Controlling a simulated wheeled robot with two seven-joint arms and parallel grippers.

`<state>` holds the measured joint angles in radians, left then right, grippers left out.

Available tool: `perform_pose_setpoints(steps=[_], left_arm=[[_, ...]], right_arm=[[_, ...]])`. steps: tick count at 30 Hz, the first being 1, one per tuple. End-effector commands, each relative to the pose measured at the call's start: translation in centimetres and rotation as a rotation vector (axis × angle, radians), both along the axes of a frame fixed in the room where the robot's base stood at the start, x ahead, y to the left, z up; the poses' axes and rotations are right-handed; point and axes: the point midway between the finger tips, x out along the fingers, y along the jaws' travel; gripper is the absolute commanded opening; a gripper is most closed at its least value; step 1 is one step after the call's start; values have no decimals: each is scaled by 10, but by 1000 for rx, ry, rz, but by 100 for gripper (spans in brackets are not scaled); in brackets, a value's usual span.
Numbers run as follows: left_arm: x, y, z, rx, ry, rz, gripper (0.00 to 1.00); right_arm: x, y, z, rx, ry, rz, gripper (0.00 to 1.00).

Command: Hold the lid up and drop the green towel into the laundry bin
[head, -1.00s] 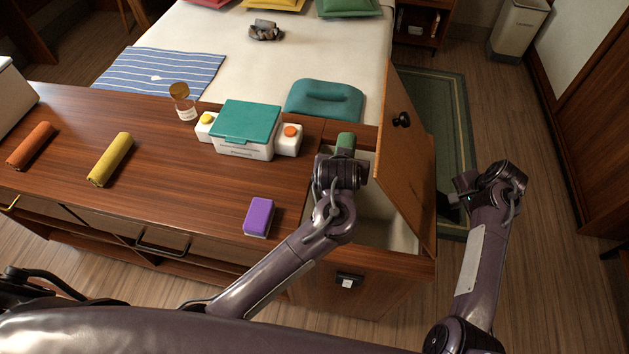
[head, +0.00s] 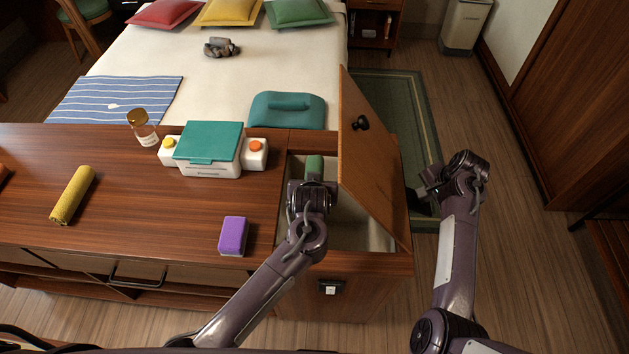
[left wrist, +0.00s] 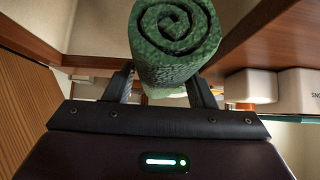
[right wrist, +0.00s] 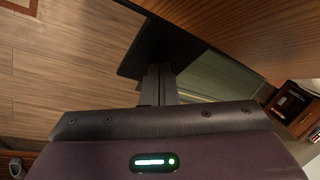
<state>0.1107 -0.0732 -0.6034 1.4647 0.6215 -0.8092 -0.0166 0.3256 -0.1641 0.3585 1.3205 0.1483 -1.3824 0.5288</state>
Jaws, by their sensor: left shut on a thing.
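The green towel (head: 314,167) is a tight roll, and its spiral end shows large in the left wrist view (left wrist: 175,40). My left gripper (head: 313,182) is shut on it and holds it at the opening of the laundry bin (head: 362,237), near the back left corner. The bin is pale inside and set into the counter's right end; my left arm hides part of it. The wooden lid (head: 372,165), with a dark knob, stands raised and tilted along the opening's right side. My right gripper (head: 432,187) is outside, right of the lid, its fingers together and empty; contact with the lid is unclear.
A teal-lidded white box (head: 210,150), a purple sponge (head: 234,236), a jar (head: 143,128) and a yellow roll (head: 73,195) stand or lie on the counter left of the bin. The bed (head: 270,70) is behind. Open floor (head: 520,260) lies to the right.

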Motion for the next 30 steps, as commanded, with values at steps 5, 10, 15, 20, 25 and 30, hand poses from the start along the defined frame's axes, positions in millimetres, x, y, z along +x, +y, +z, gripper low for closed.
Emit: perform_pose_setpoints(steps=[5, 10, 15, 20, 25, 30], left_arm=[[0, 0, -1, 0, -1, 0, 26], [0, 0, -1, 0, 0, 0, 61], [0, 0, -1, 0, 0, 0, 76], [0, 0, -1, 1, 1, -1, 76], [-5, 0, 4, 1, 0, -1, 76], [-25, -1, 24, -1, -2, -1, 76]], right_arm=[[-1, 1, -2, 2, 5, 2, 0], [-1, 1, -2, 2, 5, 2, 0], [-1, 2, -2, 2, 5, 2, 0], [-1, 2, -2, 2, 5, 2, 0], [-1, 2, -2, 2, 5, 2, 0], [-1, 2, -2, 3, 4, 2, 0]])
